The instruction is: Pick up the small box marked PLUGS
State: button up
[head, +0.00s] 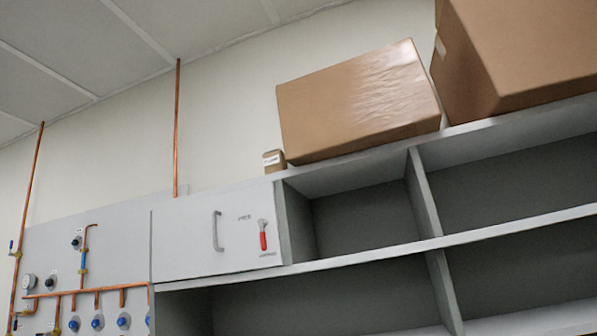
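A small brown box (274,161) with a white label sits on top of the grey shelf unit, near the left end of its open section. The label's print is too small to read, so I cannot tell if it says PLUGS. It stands close beside the left end of a large brown box. My gripper is not in view.
The large brown box (358,103) and another big box (515,55) stand on top of the grey shelf unit (410,248). A cabinet door (190,235) has a handle and a red lever (263,235). Copper pipes (177,130) and valves are at the left. The visible compartments look empty.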

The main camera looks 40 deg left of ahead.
aim_at(274, 162)
jog(key=u, duration=0.3)
jog(key=i, duration=1.35)
jog(key=u, duration=0.9)
